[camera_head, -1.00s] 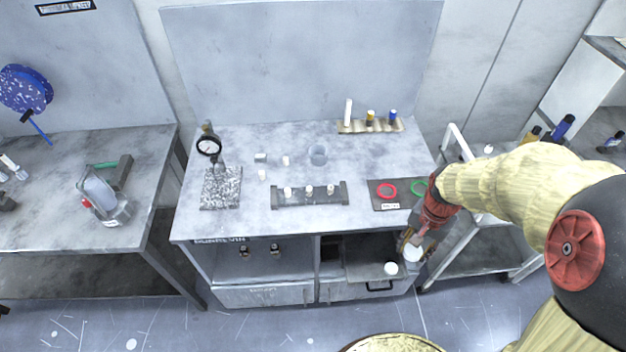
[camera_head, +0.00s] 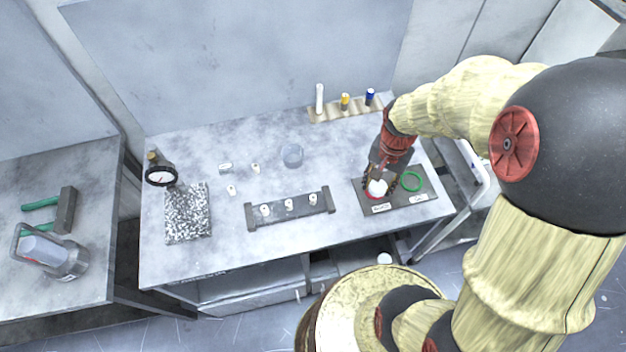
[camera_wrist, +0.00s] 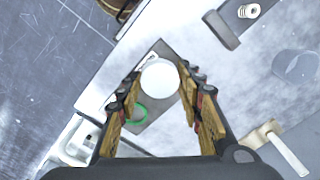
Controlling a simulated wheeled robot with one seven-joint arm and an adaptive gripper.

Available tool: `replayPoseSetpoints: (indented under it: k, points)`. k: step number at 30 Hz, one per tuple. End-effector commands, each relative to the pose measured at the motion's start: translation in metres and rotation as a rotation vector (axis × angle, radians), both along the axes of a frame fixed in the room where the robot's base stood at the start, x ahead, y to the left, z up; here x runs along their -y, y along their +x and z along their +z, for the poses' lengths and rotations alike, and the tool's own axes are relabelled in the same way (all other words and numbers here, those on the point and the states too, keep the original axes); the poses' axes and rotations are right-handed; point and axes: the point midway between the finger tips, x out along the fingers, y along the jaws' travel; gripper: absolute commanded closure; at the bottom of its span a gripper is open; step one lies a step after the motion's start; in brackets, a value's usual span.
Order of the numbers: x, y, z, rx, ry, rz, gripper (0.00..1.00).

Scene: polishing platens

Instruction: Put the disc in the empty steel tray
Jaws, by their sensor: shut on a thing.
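My gripper (camera_head: 378,178) is shut on a white disc (camera_head: 377,188), held over the left side of a dark flat plate (camera_head: 394,204) at the bench's right end. The disc hides most of a red ring (camera_head: 373,197) on that plate. A green ring (camera_head: 412,181) lies uncovered to its right. In the wrist view the white disc (camera_wrist: 159,76) sits between the fingertips, with the green ring (camera_wrist: 139,115) below it. I cannot tell whether the disc touches the plate. I cannot surely pick out an empty steel tray.
Another white disc (camera_head: 384,259) shows below the bench's front edge. A dark rack (camera_head: 290,208) with small white pieces, a clear cup (camera_head: 292,156), a speckled plate (camera_head: 187,213) and a gauge (camera_head: 161,172) stand leftward. A bottle holder (camera_head: 346,108) stands behind.

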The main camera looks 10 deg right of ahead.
Motion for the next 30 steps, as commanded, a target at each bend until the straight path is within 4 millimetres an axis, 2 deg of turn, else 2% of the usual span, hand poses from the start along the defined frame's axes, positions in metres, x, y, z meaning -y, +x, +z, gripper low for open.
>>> replayPoseSetpoints:
  k: [9,15,18,26,30]
  points:
    - [-0.045,0.055,-0.033,-0.004,0.001,0.007,0.91]
    - [-0.063,0.079,-0.067,-0.004,0.001,0.003,0.91]
    - [-0.068,0.086,-0.077,-0.002,0.001,0.003,0.91]
    - [-0.075,0.095,-0.091,-0.002,0.001,0.002,0.91]
    - [-0.077,0.097,-0.11,-0.004,0.001,0.001,0.91]
